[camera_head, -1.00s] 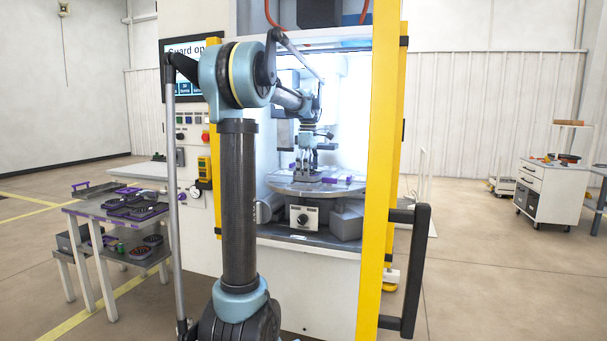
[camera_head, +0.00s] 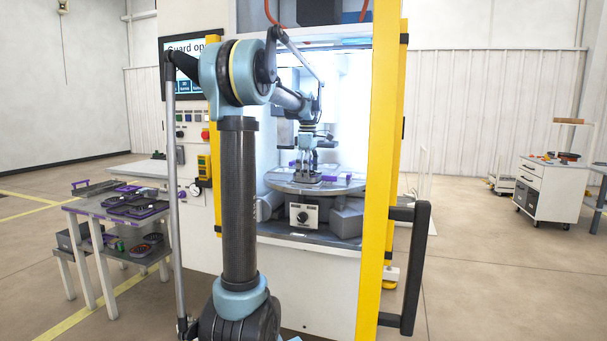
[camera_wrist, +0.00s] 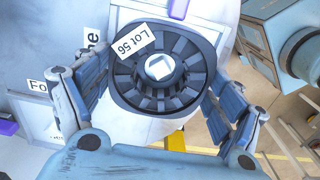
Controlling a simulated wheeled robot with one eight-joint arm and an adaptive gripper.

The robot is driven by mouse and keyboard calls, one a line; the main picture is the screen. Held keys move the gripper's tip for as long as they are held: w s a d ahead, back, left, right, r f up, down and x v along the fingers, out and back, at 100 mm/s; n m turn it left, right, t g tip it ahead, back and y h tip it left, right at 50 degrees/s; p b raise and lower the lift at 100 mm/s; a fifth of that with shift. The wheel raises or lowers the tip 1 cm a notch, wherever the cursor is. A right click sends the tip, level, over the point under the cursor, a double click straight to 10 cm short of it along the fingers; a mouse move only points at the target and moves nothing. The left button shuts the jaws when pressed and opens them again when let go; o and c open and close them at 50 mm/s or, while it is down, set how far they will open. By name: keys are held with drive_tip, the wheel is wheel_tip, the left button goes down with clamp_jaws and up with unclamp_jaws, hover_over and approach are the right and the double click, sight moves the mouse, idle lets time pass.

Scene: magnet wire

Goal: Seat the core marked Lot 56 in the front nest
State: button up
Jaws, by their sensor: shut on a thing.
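The core marked Lot 56 (camera_wrist: 160,103) is a dark slotted ring with a white label. In the wrist view it lies between the two fingers of my gripper (camera_wrist: 160,76), which is shut on it. In the head view my gripper (camera_head: 308,170) points down with the core low over the round turntable (camera_head: 280,184) inside the machine. I cannot tell whether the core touches what is under it. The front nest is not clearly visible, as the core and gripper cover that spot.
The yellow door frame (camera_head: 377,200) and its black handle (camera_head: 415,270) stand right of the opening. Purple-marked parts (camera_head: 344,177) sit on the turntable beside my gripper. A side table (camera_head: 95,211) with trays stands at left, a white cart (camera_head: 553,185) at far right.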

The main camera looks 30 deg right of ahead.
drive_tip(key=shift+f, duration=0.3)
drive_tip(key=o, duration=1.6)
drive_tip(key=shift+f, duration=0.1)
drive_tip(key=shift+r, duration=2.55)
wheel_tip(320, 180, up, 12)
drive_tip(key=shift+w+f, duration=0.1)
